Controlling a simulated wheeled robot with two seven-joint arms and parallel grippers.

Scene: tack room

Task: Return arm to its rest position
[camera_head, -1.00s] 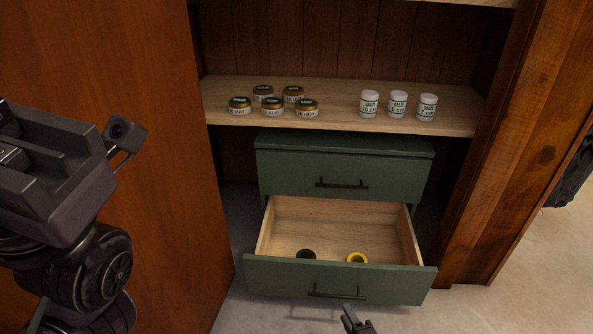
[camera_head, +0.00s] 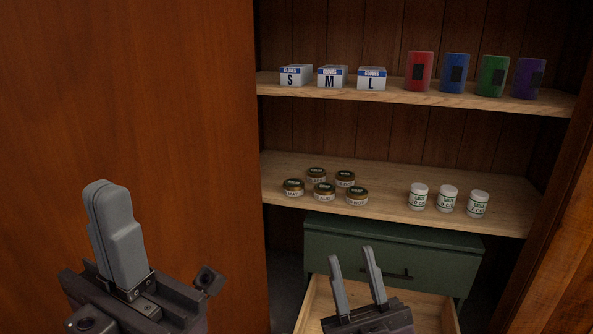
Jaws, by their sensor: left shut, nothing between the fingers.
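My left gripper (camera_head: 107,186) is at the left, pointing up in front of the brown wooden panel (camera_head: 170,100). Its grey fingers are pressed together with nothing between them. My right gripper (camera_head: 351,252) is at the lower middle, in front of the green drawer unit (camera_head: 435,253). Its two fingers stand apart and are empty. The open lower drawer (camera_head: 435,303) shows only in part behind and below the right gripper, and its front is out of frame.
The lower shelf (camera_head: 385,200) holds several gold-lidded jars (camera_head: 325,191) and three white jars (camera_head: 447,199). The upper shelf (camera_head: 390,92) holds three glove boxes (camera_head: 332,77) and several coloured rolls (camera_head: 455,72). A wooden side panel (camera_head: 560,240) bounds the cabinet on the right.

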